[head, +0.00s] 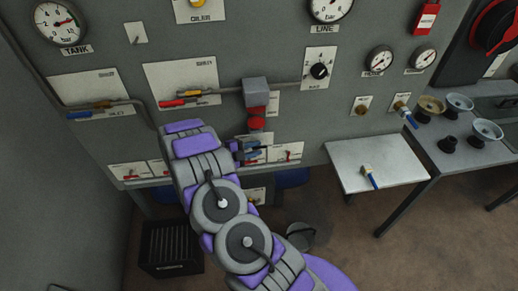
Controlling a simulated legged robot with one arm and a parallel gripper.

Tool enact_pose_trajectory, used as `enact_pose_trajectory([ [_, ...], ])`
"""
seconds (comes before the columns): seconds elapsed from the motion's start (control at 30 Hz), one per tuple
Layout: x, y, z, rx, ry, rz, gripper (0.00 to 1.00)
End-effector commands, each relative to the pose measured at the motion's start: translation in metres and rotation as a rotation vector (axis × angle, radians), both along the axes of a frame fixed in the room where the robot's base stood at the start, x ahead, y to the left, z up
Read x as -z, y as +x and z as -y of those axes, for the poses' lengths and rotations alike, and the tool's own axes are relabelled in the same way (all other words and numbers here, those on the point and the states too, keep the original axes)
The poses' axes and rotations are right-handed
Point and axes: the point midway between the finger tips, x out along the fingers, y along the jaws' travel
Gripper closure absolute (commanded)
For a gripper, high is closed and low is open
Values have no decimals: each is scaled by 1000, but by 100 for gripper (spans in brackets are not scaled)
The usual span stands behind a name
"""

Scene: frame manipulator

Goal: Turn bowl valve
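The grey wall panel (300,130) carries several small lever valves. Which one is the bowl valve I cannot tell, as the small labels are not legible. One group of small valves with red and blue handles (254,155) sits low on the panel, just right of my wrist. My purple and grey arm reaches up from the bottom to the panel and covers part of this low row. My gripper (238,152) is small and partly hidden at the end of the arm, close to these valves. Whether it touches a handle, and its finger opening, cannot be seen.
A grey box with a red part (255,92) juts out above my gripper. Larger red and blue valves (190,97) are up and left. A side shelf (376,162) holds a blue-handled brush. A black crate (171,250) stands on the floor at lower left.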

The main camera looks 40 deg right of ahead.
Motion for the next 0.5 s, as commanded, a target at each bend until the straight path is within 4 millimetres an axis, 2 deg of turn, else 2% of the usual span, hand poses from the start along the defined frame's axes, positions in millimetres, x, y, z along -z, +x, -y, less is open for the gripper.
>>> enact_pose_trajectory([
  [0.13, 5, -3, 16, 2, 6, 0, 72],
  [0.3, 8, -4, 26, 1, 15, 0, 72],
  [0.5, 7, -4, 25, 1, 12, -1, 72],
])
